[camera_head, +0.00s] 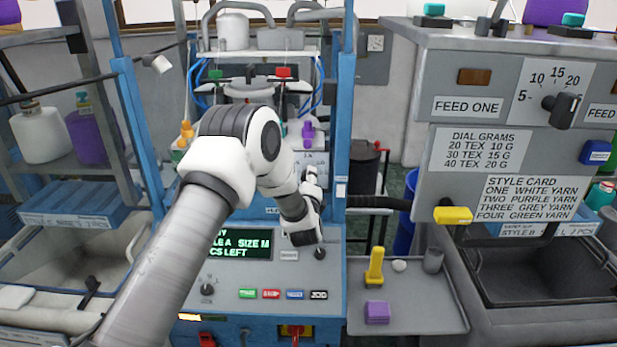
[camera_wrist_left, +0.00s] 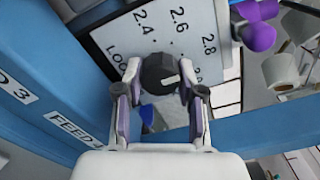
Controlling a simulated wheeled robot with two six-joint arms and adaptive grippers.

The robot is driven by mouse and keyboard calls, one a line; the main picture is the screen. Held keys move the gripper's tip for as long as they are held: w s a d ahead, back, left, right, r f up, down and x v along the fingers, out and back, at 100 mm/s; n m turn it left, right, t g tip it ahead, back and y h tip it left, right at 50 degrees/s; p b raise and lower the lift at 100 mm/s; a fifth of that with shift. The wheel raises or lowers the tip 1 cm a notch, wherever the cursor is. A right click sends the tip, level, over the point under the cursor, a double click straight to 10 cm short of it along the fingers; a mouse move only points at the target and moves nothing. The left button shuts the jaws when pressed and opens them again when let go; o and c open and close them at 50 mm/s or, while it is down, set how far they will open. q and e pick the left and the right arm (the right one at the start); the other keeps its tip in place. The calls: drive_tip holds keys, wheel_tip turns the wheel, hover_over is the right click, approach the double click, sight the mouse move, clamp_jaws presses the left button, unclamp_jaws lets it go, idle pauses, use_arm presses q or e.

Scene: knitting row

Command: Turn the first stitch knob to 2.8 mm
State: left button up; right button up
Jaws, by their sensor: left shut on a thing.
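The stitch knob (camera_wrist_left: 158,73) is a dark round knob with a white pointer mark, on a white dial plate (camera_wrist_left: 128,30) in the left wrist view. The plate reads 2.4, 2.6, 2.8, a partly hidden number below that, and a partly hidden word starting "LOO". The pointer mark aims right, below 2.8, towards the partly hidden number beside the right finger. My left gripper (camera_wrist_left: 160,80) is shut on the knob, one finger on each side. In the head view, my left gripper (camera_head: 312,180) is at the blue machine's upright panel, and the knob is hidden there. My right gripper is not in view.
A blue post stands close to the left of the dial plate. Purple and white yarn cones (camera_wrist_left: 258,36) are at the upper right. In the head view, a control panel (camera_head: 265,270) with buttons lies below, and a grey shelf (camera_head: 420,300) with a yellow piece (camera_head: 375,268) is right.

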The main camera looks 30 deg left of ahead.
use_arm(q)
drive_tip(key=shift+w+a+r, duration=0.1)
drive_tip(key=shift+r, duration=0.25)
drive_tip(key=o, duration=1.1)
drive_tip(key=shift+o, duration=0.2)
drive_tip(key=shift+a+f, duration=0.1)
drive_tip(key=shift+f, duration=0.1)
drive_tip(key=v, duration=1.2)
drive_tip(key=shift+a+f, duration=0.1)
